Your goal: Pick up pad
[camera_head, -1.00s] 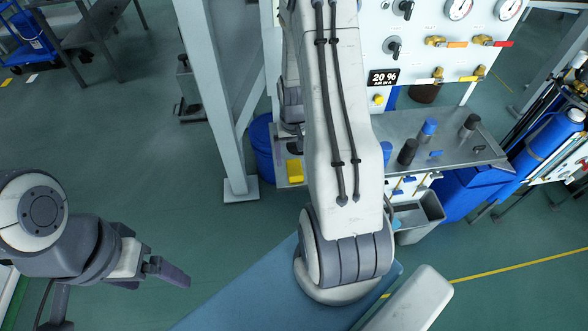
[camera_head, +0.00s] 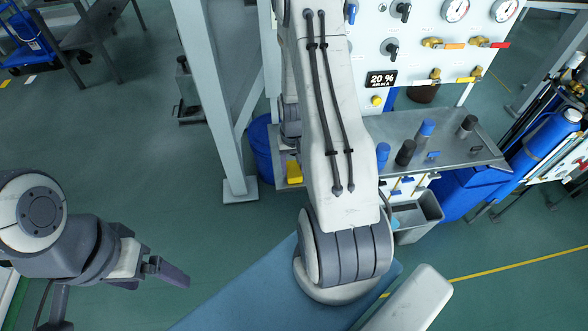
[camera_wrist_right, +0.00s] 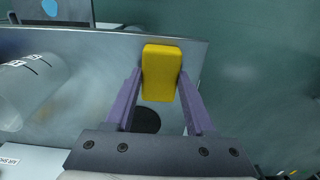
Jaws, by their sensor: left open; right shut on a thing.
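The yellow pad (camera_wrist_right: 161,70) is a small block between the purple fingers of my right gripper (camera_wrist_right: 161,86) in the right wrist view, with both fingers against its sides. In the head view, part of the pad (camera_head: 294,173) shows at the left end of the metal shelf, beside my right arm. My right arm hides most of the right gripper there. I cannot tell whether the pad still touches the shelf. My left gripper (camera_head: 165,271) is open and empty at lower left, over the floor and far from the pad.
The metal shelf (camera_head: 455,140) holds blue and black knobbed pieces (camera_head: 405,152) to the right. A white post (camera_head: 222,110) stands left of the shelf, with a blue bin (camera_head: 262,150) behind. The gauge panel (camera_head: 420,60) rises above. A dark disc (camera_wrist_right: 146,119) lies below the pad.

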